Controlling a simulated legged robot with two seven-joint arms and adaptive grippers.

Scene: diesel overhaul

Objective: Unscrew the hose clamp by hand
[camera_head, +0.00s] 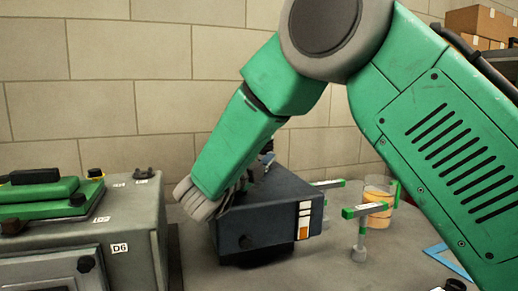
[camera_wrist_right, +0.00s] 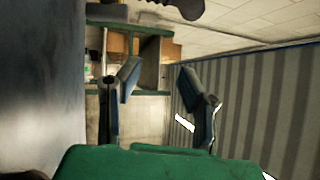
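I cannot pick out the hose clamp in either view. My right arm comes down from the upper right in the head view. Its wrist is beside a dark blue-grey box with a white and orange label (camera_head: 262,222). My right gripper (camera_wrist_right: 158,78) shows in the right wrist view with its two fingers well apart and nothing between them. In the head view it is mostly hidden behind the forearm and the box. A dark knobbed shape (camera_wrist_right: 180,8) shows at the top edge of the wrist view, and I cannot tell what it is. My left gripper is out of view.
A grey machine block marked D6 (camera_head: 125,225) with green covers stands at the left. Green-topped stands (camera_head: 360,212) and an orange cylinder (camera_head: 378,210) are at the right on the grey table (camera_head: 330,262). Cardboard boxes (camera_head: 480,20) sit on a shelf behind.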

